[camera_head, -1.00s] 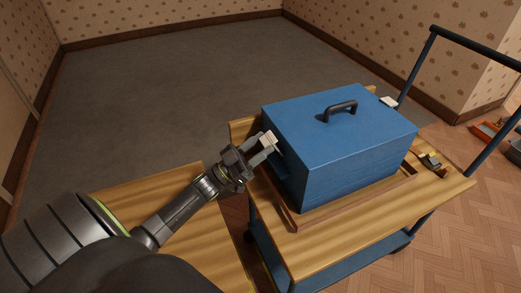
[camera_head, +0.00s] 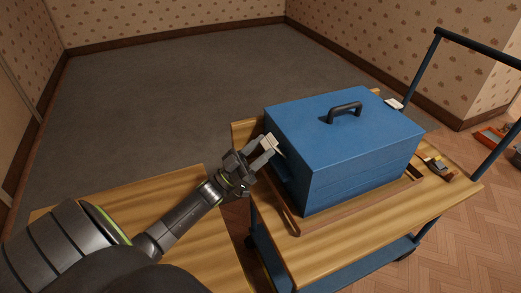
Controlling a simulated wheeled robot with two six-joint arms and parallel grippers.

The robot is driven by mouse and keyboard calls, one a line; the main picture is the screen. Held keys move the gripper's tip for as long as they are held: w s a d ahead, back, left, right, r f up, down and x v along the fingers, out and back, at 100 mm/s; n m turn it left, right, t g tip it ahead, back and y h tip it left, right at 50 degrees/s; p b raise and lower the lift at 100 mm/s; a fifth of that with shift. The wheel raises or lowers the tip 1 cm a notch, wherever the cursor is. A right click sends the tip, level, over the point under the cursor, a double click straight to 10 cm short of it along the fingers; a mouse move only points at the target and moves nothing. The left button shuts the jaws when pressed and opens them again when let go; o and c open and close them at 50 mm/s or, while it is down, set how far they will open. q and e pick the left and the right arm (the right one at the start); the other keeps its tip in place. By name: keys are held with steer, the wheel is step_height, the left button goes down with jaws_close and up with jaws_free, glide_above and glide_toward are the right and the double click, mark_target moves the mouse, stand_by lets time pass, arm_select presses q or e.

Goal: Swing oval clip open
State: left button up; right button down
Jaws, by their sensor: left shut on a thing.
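A blue box (camera_head: 345,142) with a black top handle (camera_head: 344,111) sits on a wooden-topped cart. A pale clip (camera_head: 271,141) shows at the box's left side, at my left gripper's fingertips. My left gripper (camera_head: 268,148) reaches in from the left and is shut on this clip. The fingers partly cover the clip, so its oval outline cannot be made out. Another pale clip (camera_head: 394,104) stands out at the box's far right side. My right gripper is not in view.
The cart's wooden top (camera_head: 345,228) has a raised wooden rim around the box. A small dark and yellow item (camera_head: 437,166) lies at its right. The cart's dark handle rail (camera_head: 478,48) rises at the right. A wooden surface (camera_head: 200,245) is at the lower left.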

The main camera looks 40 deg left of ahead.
arm_select(q)
steer(key=o, duration=1.4)
steer(key=v, duration=0.7)
steer(key=shift+s+f+b, duration=0.2)
steer(key=shift+b, duration=0.25)
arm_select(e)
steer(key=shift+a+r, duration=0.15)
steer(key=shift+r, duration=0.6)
arm_select(q)
steer(key=shift+a, duration=0.15)
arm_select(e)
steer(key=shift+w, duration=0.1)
